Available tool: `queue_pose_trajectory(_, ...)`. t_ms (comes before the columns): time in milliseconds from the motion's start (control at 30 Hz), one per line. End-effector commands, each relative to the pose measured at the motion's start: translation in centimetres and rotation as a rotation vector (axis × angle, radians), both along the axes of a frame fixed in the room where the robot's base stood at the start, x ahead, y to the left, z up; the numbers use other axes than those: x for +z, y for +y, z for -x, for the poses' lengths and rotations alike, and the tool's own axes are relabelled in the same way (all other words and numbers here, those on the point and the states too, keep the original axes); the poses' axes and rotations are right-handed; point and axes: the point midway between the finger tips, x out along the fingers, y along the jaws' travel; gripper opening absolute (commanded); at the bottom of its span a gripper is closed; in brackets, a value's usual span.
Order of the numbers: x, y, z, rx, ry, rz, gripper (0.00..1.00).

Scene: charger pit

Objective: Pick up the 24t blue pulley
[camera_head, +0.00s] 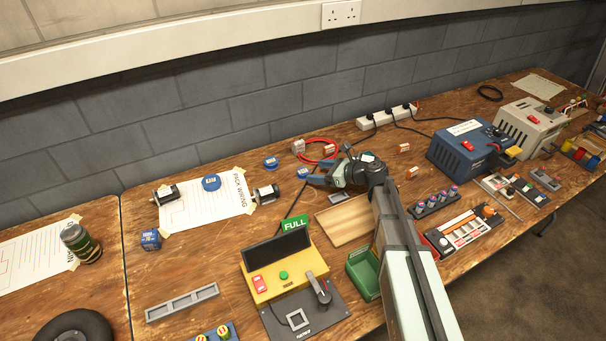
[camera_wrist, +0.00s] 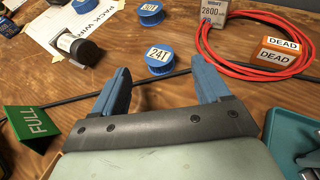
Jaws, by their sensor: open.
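The blue 24T pulley (camera_wrist: 160,61) lies flat on the wooden bench, its white label facing up. In the wrist view it sits just beyond and between my fingertips, apart from both. In the head view, the small blue disc (camera_head: 303,172) beside my gripper (camera_head: 314,180) appears to be this pulley; its label is too small to read there. My gripper (camera_wrist: 161,85) is open with two blue fingers, and nothing shows between them.
A second blue pulley (camera_wrist: 150,13), apparently 30T, lies behind. A motor (camera_wrist: 78,48) and green FULL sign (camera_wrist: 34,124) are left. A black cable (camera_wrist: 68,102) crosses near the fingers.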

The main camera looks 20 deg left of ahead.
Motion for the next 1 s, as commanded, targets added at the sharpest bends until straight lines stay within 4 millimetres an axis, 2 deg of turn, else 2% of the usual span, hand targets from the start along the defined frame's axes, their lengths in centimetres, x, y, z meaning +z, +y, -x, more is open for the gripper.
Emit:
queue_pose_trajectory(267,-0.8,1.2,-0.2,0.003,0.001,0.000,0.76)
queue_pose_trajectory(600,-2.6,4.6,-0.8,-0.001,-0.001,0.001,0.76)
queue_pose_trajectory(833,-2.7,4.7,-0.7,-0.001,-0.001,0.001,0.76)
queue_pose_trajectory(1000,-2.6,4.7,-0.7,-0.001,-0.001,0.001,0.60)
